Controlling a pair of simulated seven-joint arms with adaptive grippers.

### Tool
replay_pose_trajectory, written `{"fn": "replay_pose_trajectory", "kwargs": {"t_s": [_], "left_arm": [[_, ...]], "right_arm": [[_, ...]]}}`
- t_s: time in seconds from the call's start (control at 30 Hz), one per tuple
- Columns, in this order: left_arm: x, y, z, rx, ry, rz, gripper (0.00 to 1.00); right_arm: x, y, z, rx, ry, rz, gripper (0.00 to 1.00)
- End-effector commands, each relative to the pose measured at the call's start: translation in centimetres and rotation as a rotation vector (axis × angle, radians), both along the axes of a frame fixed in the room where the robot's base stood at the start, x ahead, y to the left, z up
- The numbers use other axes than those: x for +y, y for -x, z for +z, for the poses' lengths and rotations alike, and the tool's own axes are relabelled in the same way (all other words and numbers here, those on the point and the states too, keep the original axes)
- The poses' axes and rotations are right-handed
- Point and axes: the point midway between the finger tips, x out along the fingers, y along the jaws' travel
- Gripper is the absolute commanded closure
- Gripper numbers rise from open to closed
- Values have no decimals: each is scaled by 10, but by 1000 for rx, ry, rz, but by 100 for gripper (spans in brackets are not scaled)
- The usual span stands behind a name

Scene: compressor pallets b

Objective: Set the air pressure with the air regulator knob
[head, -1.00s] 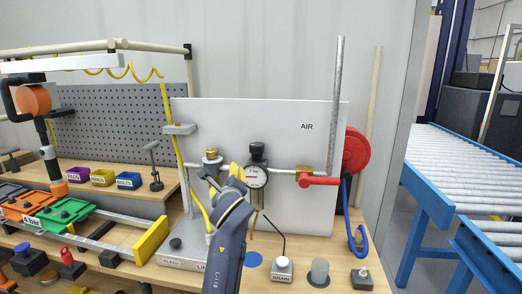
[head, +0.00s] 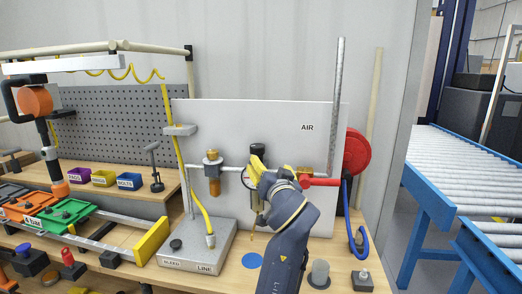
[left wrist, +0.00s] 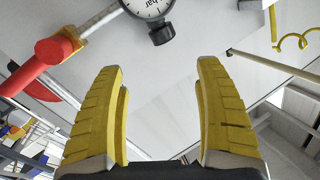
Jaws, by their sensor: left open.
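The black air regulator knob (head: 257,149) sits on top of the regulator on the white AIR panel (head: 300,112). In the left wrist view the knob (left wrist: 163,33) is at the top, beyond my fingertips, beside the pressure gauge (left wrist: 148,6), which is cut off by the frame. My left gripper (head: 267,169) is in front of the regulator, just below the knob, and hides most of the gauge in the head view. In the left wrist view its yellow fingers (left wrist: 160,65) are wide apart with nothing between them. My right gripper is not in view.
A red valve handle (head: 318,182) is close to the right of my left gripper, near a red hose reel (head: 356,151). A brass-topped filter (head: 213,171) is to the left, above a grey LINE block (head: 199,252). Free space lies in front of the panel's upper part.

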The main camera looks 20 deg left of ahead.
Motion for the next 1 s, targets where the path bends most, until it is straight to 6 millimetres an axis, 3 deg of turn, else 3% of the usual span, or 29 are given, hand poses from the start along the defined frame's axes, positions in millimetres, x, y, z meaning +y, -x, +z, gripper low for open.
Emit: {"fn": "replay_pose_trajectory", "kwargs": {"t_s": [0.2,0.53,1.0], "left_arm": [[4,2,0,-114,234,16,29],[8,-7,0,-161,334,17,29],[44,-77,0,-160,331,19,29]], "right_arm": [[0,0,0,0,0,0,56],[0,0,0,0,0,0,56],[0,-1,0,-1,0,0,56]]}}
